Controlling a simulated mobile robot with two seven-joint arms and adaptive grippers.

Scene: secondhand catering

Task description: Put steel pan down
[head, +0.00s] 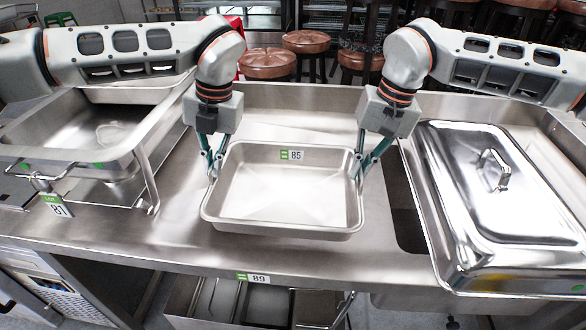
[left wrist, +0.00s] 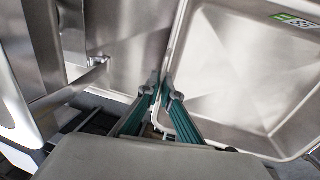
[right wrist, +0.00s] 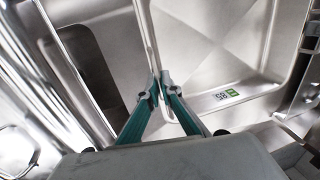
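The steel pan (head: 285,232) is a shallow rectangular pan with a green and white label 85 on its far inner wall. In the head view it is in the middle, over the steel counter (head: 170,245). My left gripper (head: 214,172) is shut on its left rim, and my right gripper (head: 362,178) is shut on its right rim. The left wrist view shows the fingers (left wrist: 163,92) pinching the rim, and the right wrist view shows the same on the other side (right wrist: 158,88). The pan looks about level. I cannot tell whether its underside touches the counter.
A chafing dish (head: 500,190) with a closed lid stands at the right, beside a dark counter opening (head: 402,215). An open steel basin (head: 85,125) on a frame, tagged 81, stands at the left. Stools (head: 305,42) stand behind. The counter's front edge carries label 89.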

